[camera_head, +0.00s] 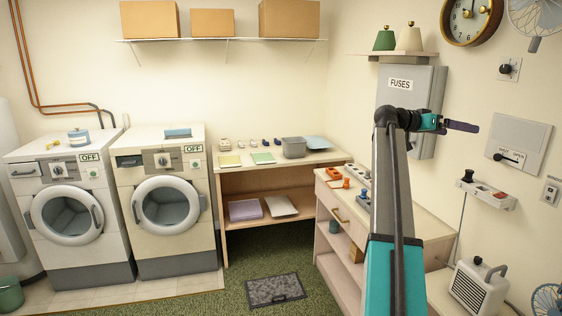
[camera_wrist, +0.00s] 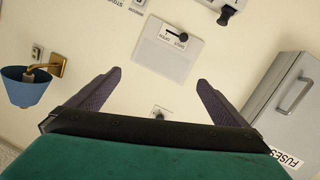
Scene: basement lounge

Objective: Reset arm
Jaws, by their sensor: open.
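My arm rises in the right half of the head view, with its teal and grey links in front of the right-hand counter. My gripper (camera_head: 462,126) is at its end, held in the air to the right of the grey fuse box (camera_head: 408,86). In the wrist view my gripper (camera_wrist: 158,82) has its two dark purple fingers spread wide apart with nothing between them. Beyond the fingers are the wall and a panel with a black lever (camera_wrist: 166,48). The fuse box (camera_wrist: 292,105) is at the right edge there.
Two washing machines (camera_head: 163,200) stand at the left. A work table (camera_head: 290,160) holds a grey bin and small items. The right-hand counter (camera_head: 425,222) lies below my arm. A white heater (camera_head: 478,285) is at lower right. A blue wall lamp (camera_wrist: 27,88) shows at left.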

